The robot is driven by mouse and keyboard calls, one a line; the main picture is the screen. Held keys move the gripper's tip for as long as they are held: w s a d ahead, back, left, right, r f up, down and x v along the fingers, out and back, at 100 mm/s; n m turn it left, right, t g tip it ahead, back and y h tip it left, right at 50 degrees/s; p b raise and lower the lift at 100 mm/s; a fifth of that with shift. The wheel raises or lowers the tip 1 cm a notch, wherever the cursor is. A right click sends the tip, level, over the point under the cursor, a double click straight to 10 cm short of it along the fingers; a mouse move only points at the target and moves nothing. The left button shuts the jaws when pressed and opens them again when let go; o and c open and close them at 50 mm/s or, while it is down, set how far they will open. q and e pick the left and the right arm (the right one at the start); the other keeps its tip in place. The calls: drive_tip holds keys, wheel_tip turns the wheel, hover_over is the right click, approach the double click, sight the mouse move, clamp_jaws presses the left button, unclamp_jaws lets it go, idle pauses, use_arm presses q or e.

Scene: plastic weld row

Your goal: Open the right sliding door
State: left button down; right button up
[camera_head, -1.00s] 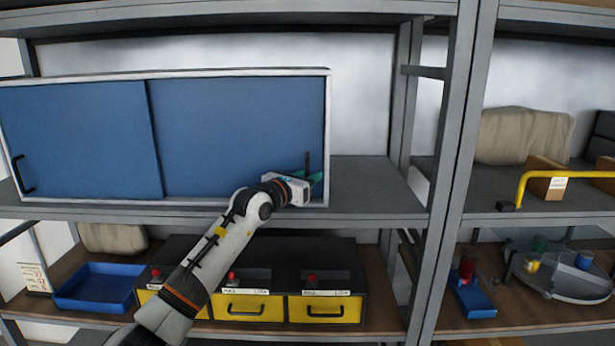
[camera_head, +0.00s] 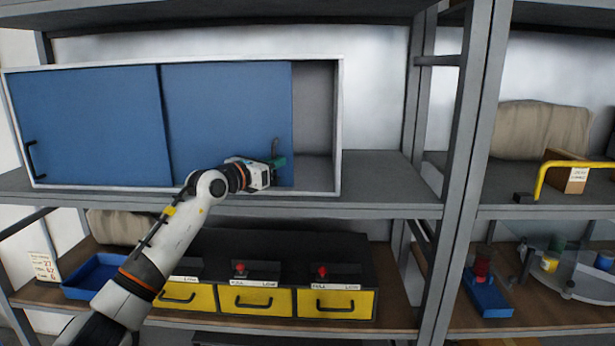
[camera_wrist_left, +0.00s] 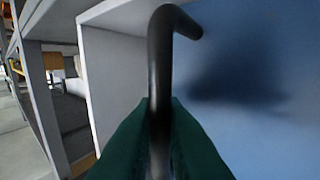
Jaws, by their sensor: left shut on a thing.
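The right sliding door (camera_head: 235,110) is a blue panel in a pale-framed cabinet on the shelf. Its right edge stands away from the cabinet's right side wall, leaving a gap that shows the grey inside. The black bar handle (camera_head: 275,148) is near the door's right edge. My left gripper (camera_head: 277,163) is at the handle. In the left wrist view its green fingers are shut on the black handle (camera_wrist_left: 160,75), with the blue door (camera_wrist_left: 260,70) behind. The left sliding door (camera_head: 90,125) has its own black handle at its left edge. My right gripper is not in view.
The grey shelf board (camera_head: 390,180) is bare right of the cabinet. A grey upright post (camera_head: 470,120) stands further right. Below are yellow drawers (camera_head: 255,300) with black handles and a blue tray (camera_head: 92,278). A yellow bar (camera_head: 545,178) is on the right shelf.

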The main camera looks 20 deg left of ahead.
sight(180, 163)
use_arm(q)
drive_tip(key=s+a+b, duration=0.1)
drive_tip(key=a, duration=0.2)
drive_tip(key=s+a, duration=0.1)
drive_tip(key=a, duration=0.2)
drive_tip(key=a+b, duration=0.1)
drive_tip(key=a, duration=0.3)
drive_tip(key=shift+s+f+b, duration=0.3)
drive_tip(key=shift+s+b, duration=0.05)
drive_tip(key=shift+s, duration=0.05)
drive_tip(key=s+a, duration=0.1)
drive_tip(key=a, duration=0.2)
drive_tip(key=s+a, duration=0.1)
drive_tip(key=a, duration=0.3)
drive_tip(key=s+a, duration=0.1)
drive_tip(key=a, duration=0.2)
drive_tip(key=shift+a+r+b, duration=0.2)
drive_tip(key=shift+a+b, duration=0.15)
drive_tip(key=shift+s+a, duration=0.25)
drive_tip(key=shift+a, duration=0.35)
drive_tip(key=c, duration=1.5)
unclamp_jaws()
drive_tip(key=shift+c, duration=0.2)
drive_tip(key=shift+s, duration=0.1)
drive_tip(key=b+v, duration=0.6)
drive_tip(key=v, duration=0.6)
